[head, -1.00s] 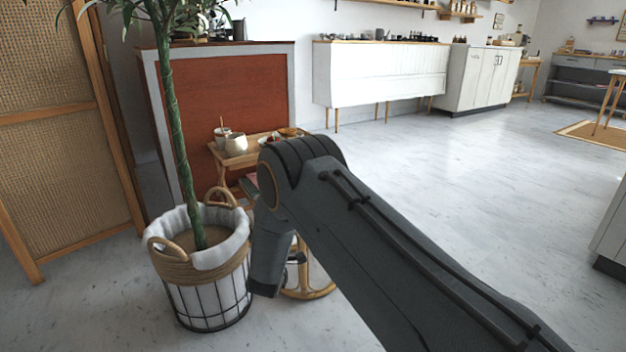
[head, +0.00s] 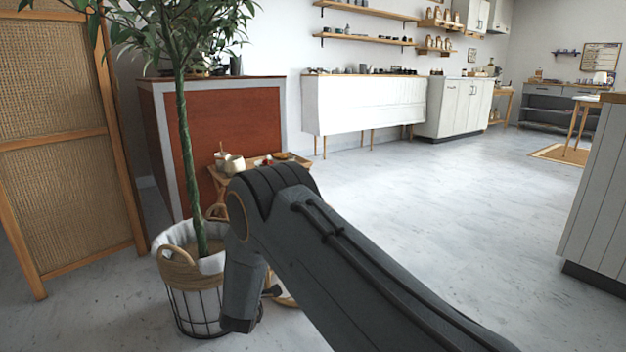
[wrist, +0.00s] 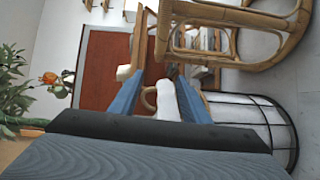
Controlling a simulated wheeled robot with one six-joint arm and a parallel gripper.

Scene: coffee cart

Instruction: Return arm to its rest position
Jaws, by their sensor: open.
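My arm (head: 320,240) reaches from the bottom right of the head view to a bent joint in front of a small wooden cart. Its end hangs down beside a basket planter. My gripper (wrist: 160,78) shows in the wrist view as two blue fingers, spread apart. I see nothing held between them. Behind the gap are the white liner and a handle of the planter, and a red panel. In the head view the fingers are mostly hidden by my arm.
The basket planter (head: 195,305) with a tall plant stands close left of my arm's end. The wooden cart (head: 215,177), holding cups and plates, is just behind. A woven screen (head: 60,150) stands at left. A white counter (head: 595,190) is at right. Open floor (head: 450,190) lies between.

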